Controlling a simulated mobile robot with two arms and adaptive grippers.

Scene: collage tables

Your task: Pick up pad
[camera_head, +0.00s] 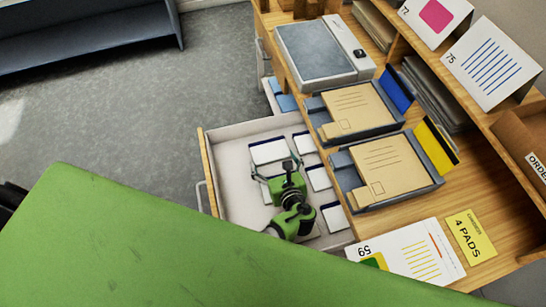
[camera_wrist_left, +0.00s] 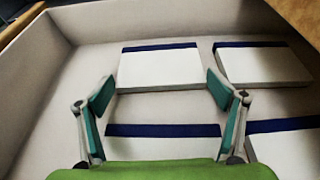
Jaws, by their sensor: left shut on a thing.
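Several white pads with dark blue top bands lie in an open drawer (camera_head: 232,205). In the head view, one pad (camera_head: 268,150) is just beyond my left gripper (camera_head: 277,166), and others (camera_head: 318,178) lie to its right. In the left wrist view, my left gripper (camera_wrist_left: 161,92) has its fingers wide apart, shut on the near pad (camera_wrist_left: 163,143), which is between them. Its lower part is hidden by the green gripper body. A far pad (camera_wrist_left: 158,70) lies ahead of the fingertips, another pad (camera_wrist_left: 262,66) to its right. My right gripper is not in view.
Right of the drawer, two grey trays hold tan envelopes (camera_head: 379,167) on the wooden desk. A grey device (camera_head: 318,52) stands behind them. A yellow "4 PADS" card (camera_head: 470,236) lies at front right. The drawer walls (camera_wrist_left: 35,95) surround the pads.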

